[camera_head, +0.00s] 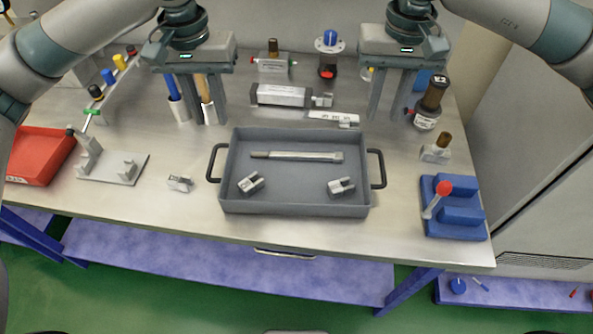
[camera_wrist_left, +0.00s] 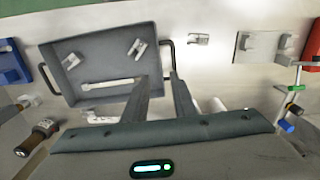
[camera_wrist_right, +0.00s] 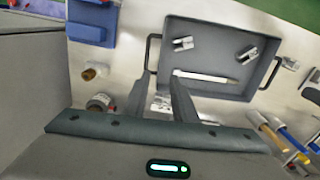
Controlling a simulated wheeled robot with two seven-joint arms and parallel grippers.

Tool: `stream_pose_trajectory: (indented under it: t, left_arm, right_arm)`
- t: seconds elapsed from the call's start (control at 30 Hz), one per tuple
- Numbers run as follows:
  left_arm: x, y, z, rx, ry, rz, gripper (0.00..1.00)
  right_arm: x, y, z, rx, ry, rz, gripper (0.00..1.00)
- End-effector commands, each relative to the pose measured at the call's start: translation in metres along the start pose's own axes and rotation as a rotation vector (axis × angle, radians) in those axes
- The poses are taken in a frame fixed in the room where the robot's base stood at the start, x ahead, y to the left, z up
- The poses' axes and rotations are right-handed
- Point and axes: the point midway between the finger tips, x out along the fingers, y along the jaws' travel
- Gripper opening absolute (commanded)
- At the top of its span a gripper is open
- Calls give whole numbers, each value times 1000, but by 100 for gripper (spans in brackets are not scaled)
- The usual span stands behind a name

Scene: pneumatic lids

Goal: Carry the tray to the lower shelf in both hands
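The dark grey tray (camera_head: 293,210) sits on the metal bench with a black handle at each end. A rod (camera_head: 297,156) and two small metal clevises (camera_head: 251,183) (camera_head: 341,187) lie in it. The lower shelf (camera_head: 225,262) is the blue-purple board under the bench. My left gripper (camera_head: 209,122) is open and empty, above and behind the tray's left handle (camera_head: 213,163). My right gripper (camera_head: 388,119) is open and empty, above and behind the right handle (camera_head: 379,168). The tray also shows in the left wrist view (camera_wrist_left: 112,90) and the right wrist view (camera_wrist_right: 215,88).
A third clevis (camera_head: 179,183) and a grey fixture (camera_head: 115,168) stand left of the tray, with a red bin (camera_head: 38,156) beyond. A blue block with a red-knobbed lever (camera_head: 454,208) is at right. Cylinders and a labelled bottle (camera_head: 430,104) stand behind. The bench in front is clear.

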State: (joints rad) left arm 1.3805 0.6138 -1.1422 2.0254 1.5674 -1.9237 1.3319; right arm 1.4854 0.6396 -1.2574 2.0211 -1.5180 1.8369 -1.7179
Motion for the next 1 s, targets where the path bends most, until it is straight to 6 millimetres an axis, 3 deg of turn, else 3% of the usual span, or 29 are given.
stream_pose_trajectory:
  t: [0.27,0.47,1.0]
  left_arm:
    - [4,0,0,0,-1,0,25]
    - [20,0,0,0,-1,0,25]
    - [104,0,1,0,-3,-1,25]
  right_arm:
    - [4,0,0,0,-1,0,25]
    - [20,0,0,0,-3,0,25]
    - [104,0,1,1,-3,1,25]
